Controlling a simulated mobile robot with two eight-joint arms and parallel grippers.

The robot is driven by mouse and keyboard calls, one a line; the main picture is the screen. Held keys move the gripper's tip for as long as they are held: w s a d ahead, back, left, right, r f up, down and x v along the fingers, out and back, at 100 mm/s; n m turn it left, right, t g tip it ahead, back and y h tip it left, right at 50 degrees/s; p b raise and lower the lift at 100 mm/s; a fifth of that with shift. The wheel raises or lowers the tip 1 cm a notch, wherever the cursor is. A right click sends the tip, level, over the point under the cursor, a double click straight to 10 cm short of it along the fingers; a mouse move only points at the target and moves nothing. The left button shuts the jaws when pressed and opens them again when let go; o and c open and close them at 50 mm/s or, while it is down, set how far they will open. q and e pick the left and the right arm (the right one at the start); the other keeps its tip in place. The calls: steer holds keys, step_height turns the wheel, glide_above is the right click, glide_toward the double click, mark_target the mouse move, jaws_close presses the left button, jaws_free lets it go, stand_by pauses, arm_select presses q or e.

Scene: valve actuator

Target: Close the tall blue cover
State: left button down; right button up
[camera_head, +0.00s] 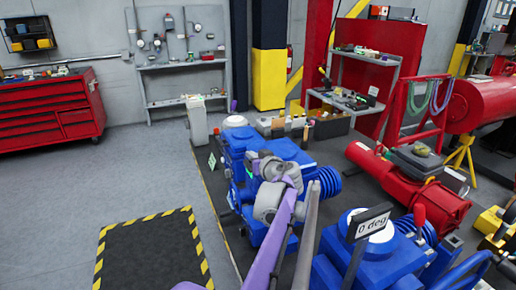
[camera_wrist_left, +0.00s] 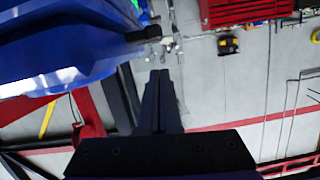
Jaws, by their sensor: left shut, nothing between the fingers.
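A blue valve actuator (camera_head: 283,148) stands in the middle of the head view, with tall blue parts and a white round top on its left side. My left arm reaches up to it from below, and my left gripper (camera_head: 255,168) is at its near side, partly hidden by my wrist. In the left wrist view the gripper (camera_wrist_left: 160,82) is shut and empty. A large blue surface (camera_wrist_left: 60,45) with a black knob (camera_wrist_left: 143,34) lies close to its fingertips, at upper left. I cannot tell whether they touch, nor which blue part is the tall cover. My right gripper does not show.
A second blue actuator (camera_head: 360,262) with a "0 deg" sign (camera_head: 374,224) stands at the near right. Red machinery (camera_head: 405,182) lies to the right. A grey post (camera_head: 197,120) stands behind left. Floor around the striped mat (camera_head: 150,250) is clear.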

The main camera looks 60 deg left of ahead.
arm_select(q)
steer(key=shift+s+a+f+n+t, duration=0.1)
steer(key=shift+s+f+n+t, duration=0.15)
steer(key=shift+f, duration=0.45)
steer(key=shift+s+f+n+t, duration=0.1)
steer(key=shift+f+n, duration=0.25)
steer(key=shift+f, duration=0.5)
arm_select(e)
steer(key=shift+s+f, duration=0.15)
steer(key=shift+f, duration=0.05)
arm_select(q)
steer(key=shift+s+f, duration=0.1)
steer(key=r+p, duration=0.1)
steer(key=r, duration=0.1)
steer(key=r+p, duration=0.2)
steer(key=r, duration=0.1)
steer(key=shift+w+a, duration=0.15)
steer(key=shift+w, duration=0.05)
steer(key=w+v, duration=0.1)
steer(key=v, duration=0.9)
steer(key=shift+s+f+b, duration=0.3)
steer(key=shift+s+b, duration=0.1)
steer(key=shift+s, duration=0.05)
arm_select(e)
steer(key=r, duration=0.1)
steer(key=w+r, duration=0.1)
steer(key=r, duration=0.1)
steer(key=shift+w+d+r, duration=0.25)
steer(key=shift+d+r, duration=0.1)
